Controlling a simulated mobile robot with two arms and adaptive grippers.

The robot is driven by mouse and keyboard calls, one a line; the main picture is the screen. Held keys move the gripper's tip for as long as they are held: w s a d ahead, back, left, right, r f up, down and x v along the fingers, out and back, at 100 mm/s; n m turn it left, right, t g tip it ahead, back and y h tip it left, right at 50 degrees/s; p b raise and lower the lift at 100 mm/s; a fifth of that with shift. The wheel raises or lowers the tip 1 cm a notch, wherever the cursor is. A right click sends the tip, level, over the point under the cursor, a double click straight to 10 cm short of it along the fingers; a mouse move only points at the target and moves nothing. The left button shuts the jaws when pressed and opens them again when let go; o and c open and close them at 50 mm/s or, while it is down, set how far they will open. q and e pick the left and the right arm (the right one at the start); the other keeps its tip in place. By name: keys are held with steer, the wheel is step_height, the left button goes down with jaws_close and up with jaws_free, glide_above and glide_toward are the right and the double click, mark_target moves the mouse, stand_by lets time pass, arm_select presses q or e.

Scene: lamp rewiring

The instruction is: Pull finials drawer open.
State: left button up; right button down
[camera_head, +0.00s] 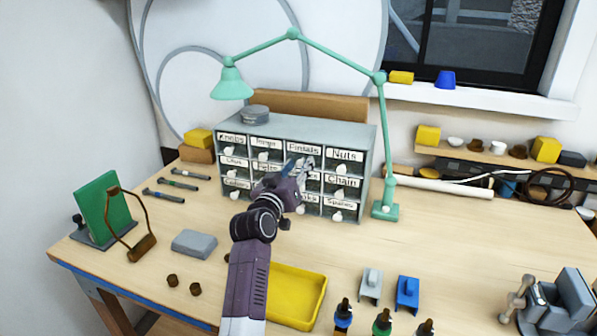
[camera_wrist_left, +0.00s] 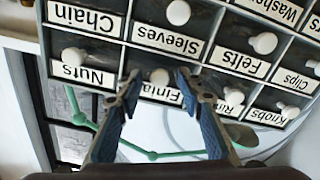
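The grey drawer cabinet (camera_head: 355,133) stands at the back of the table with labelled drawers and white knobs. The Finials drawer label (camera_head: 303,149) is in the top row, left of Nuts; the drawer looks shut. My left gripper (camera_head: 303,165) is in front of it and hides part of the middle drawers. In the left wrist view, which shows the labels upside down, the Finials knob (camera_wrist_left: 160,77) lies between the two open fingertips (camera_wrist_left: 158,74). The fingers are apart, with a gap on each side of the knob. My right gripper is not in view.
A teal lamp (camera_head: 384,150) rises beside the cabinet's right side. A yellow tray (camera_head: 297,297) lies near the front, with bottles (camera_head: 382,322) to its right. A grey block (camera_head: 194,243) and a green board (camera_head: 103,207) are at left. The right middle table is clear.

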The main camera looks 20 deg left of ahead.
arm_select(q)
steer(key=shift+w+r, duration=0.1)
steer(key=shift+w, duration=0.05)
jaws_close()
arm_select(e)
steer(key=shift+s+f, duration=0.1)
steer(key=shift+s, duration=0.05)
